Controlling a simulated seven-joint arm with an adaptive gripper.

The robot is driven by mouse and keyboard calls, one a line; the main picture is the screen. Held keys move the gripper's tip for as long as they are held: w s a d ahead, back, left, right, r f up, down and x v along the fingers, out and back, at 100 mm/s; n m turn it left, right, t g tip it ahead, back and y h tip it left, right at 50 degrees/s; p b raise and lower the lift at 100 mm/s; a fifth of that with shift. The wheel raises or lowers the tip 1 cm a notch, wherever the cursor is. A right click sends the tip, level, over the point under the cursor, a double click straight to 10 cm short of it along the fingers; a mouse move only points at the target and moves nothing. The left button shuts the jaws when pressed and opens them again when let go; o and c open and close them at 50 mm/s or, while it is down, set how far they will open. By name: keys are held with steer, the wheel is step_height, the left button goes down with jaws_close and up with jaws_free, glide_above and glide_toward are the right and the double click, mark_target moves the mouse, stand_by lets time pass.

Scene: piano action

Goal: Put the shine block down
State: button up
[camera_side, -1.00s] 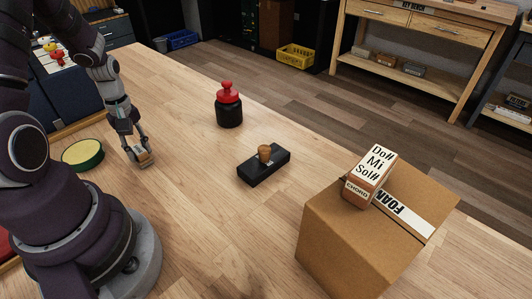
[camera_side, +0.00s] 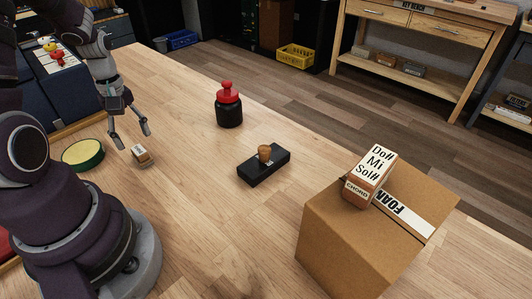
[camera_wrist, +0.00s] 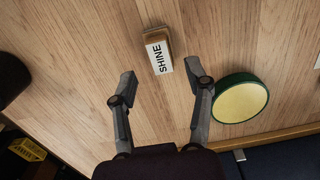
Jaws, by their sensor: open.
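The shine block (camera_side: 141,155) is a small wooden block with a white label. It lies on the wooden table, and the wrist view shows it with "SHINE" on its label (camera_wrist: 158,55). My gripper (camera_side: 132,142) is open and empty just above the block in the side view. In the wrist view my gripper's fingertips (camera_wrist: 165,85) are spread wide, with the block beyond them and apart from both.
A round green-rimmed tin (camera_side: 83,154) lies left of the block. A black bottle with a red top (camera_side: 229,106), a black block with a wooden knob (camera_side: 264,166) and a cardboard box (camera_side: 345,240) stand to the right. The table between is clear.

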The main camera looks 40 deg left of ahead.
mark_target(139, 150)
step_height(139, 150, up, 8)
steer(key=f, duration=0.1)
steer(key=d+r+m+t, duration=0.2)
steer(key=d+r+m, duration=0.2)
steer(key=d+m, duration=0.4)
steer(key=w+d+r+m+t, duration=0.1)
steer(key=d+r+m+t, duration=0.2)
steer(key=d+m, duration=0.6)
steer(key=shift+w+d+r, duration=0.15)
steer(key=shift+d+r, duration=0.05)
steer(key=shift+r, duration=0.55)
steer(key=shift+o, duration=1.1)
steer(key=shift+s+d+m+t, duration=0.2)
steer(key=shift+d+m+t, duration=0.15)
steer(key=shift+m, duration=0.25)
